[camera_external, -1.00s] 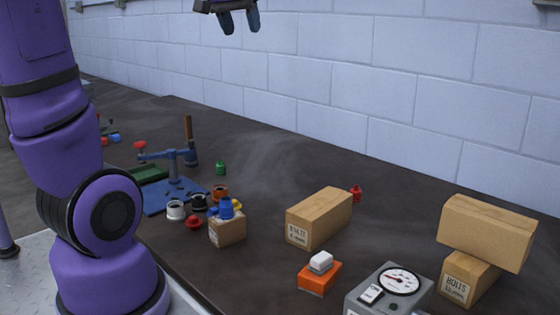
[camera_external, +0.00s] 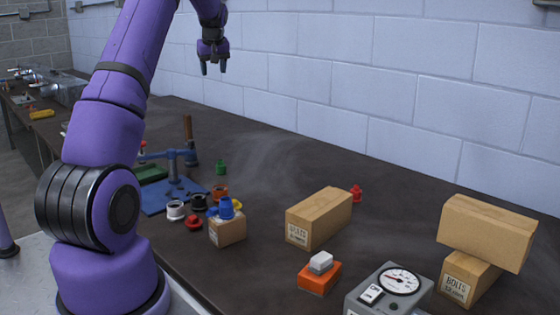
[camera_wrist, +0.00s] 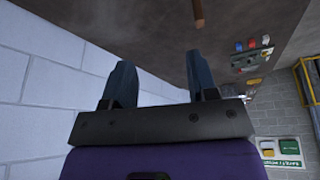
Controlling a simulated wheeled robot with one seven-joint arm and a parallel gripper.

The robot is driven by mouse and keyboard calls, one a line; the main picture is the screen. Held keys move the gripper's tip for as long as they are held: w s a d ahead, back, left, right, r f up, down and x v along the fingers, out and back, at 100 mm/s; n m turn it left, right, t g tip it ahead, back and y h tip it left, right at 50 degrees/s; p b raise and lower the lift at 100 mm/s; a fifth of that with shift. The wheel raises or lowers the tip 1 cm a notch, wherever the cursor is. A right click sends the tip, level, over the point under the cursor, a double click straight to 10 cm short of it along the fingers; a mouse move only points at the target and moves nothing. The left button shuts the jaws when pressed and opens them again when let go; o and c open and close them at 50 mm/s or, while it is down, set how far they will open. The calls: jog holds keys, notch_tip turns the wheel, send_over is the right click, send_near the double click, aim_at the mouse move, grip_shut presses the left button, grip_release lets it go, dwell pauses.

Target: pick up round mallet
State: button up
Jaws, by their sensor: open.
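What looks like the round mallet stands upright on the dark bench, with a brown wooden handle (camera_external: 187,126) pointing up and a dark head at its foot. It is behind the blue tool stand, which partly crowds its lower end. In the wrist view a brown stick, probably the same handle (camera_wrist: 198,14), shows at the top edge; its head is out of frame. My gripper (camera_external: 213,70) is open and empty, high above the bench, fingers pointing down. Its two fingers also show in the wrist view (camera_wrist: 158,62), apart from the handle.
A blue tool stand (camera_external: 172,156) is beside the mallet. Several small coloured parts and a small box (camera_external: 227,232) lie in front. A larger carton (camera_external: 319,218) is further right. A block wall runs behind the bench.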

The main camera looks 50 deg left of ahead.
jog(key=n+g, duration=0.1)
jog(key=n, duration=0.1)
send_near(188, 115)
jog(key=f, duration=0.2)
jog(key=shift+y, duration=0.4)
jog(key=shift+x, duration=5.35)
jog(key=shift+d, duration=0.1)
grip_shut()
